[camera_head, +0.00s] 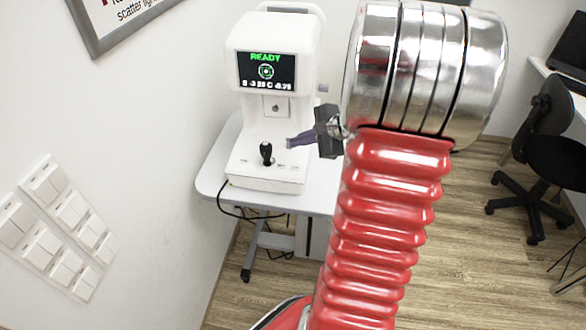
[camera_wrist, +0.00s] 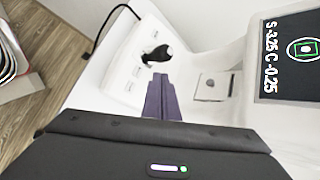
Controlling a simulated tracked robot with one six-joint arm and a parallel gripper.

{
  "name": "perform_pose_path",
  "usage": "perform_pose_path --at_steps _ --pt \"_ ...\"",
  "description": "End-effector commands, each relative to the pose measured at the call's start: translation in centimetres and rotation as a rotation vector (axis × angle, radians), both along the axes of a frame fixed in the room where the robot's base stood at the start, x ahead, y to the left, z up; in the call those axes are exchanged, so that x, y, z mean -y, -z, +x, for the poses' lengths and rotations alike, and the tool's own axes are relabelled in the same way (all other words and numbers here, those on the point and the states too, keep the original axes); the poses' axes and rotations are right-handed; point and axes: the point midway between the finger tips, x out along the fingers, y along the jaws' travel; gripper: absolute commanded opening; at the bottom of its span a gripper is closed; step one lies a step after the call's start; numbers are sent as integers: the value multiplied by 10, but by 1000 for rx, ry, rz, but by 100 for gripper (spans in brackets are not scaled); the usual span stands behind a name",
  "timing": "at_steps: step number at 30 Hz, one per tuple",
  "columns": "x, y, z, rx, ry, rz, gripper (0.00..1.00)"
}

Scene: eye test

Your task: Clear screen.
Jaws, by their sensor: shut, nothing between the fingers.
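The white eye-test machine (camera_head: 274,50) stands on a small table. Its dark screen (camera_head: 267,70) shows green "READY", a round target and a line of white figures. In the wrist view the screen (camera_wrist: 288,50) is partly cut off and shows "S" and "C" values. A black joystick (camera_head: 266,153) stands on the machine's base; it also shows in the wrist view (camera_wrist: 157,50), with small labelled marks (camera_wrist: 138,71) beside it. A square plate with a dark button (camera_wrist: 213,86) is on the front below the screen. My gripper (camera_head: 289,143) is shut and empty, its purple fingers (camera_wrist: 161,78) over the base, right of the joystick.
The light table (camera_head: 213,170) has a cable (camera_head: 232,213) hanging at its left edge. Wall switches (camera_head: 60,225) are at the left. A black office chair (camera_head: 545,130) and a desk are at the far right. Wooden floor (camera_head: 480,265) is clear between.

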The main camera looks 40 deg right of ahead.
Motion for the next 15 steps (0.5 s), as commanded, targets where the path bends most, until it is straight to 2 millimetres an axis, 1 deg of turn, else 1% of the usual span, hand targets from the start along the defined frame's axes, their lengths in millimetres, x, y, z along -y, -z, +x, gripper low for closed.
perform_pose_path --at_steps 4,8,15 --pt "0 2 0 0 -2 0 0" --pt "0 9 1 -1 -2 0 0" --pt "2 32 3 -1 -2 3 0"
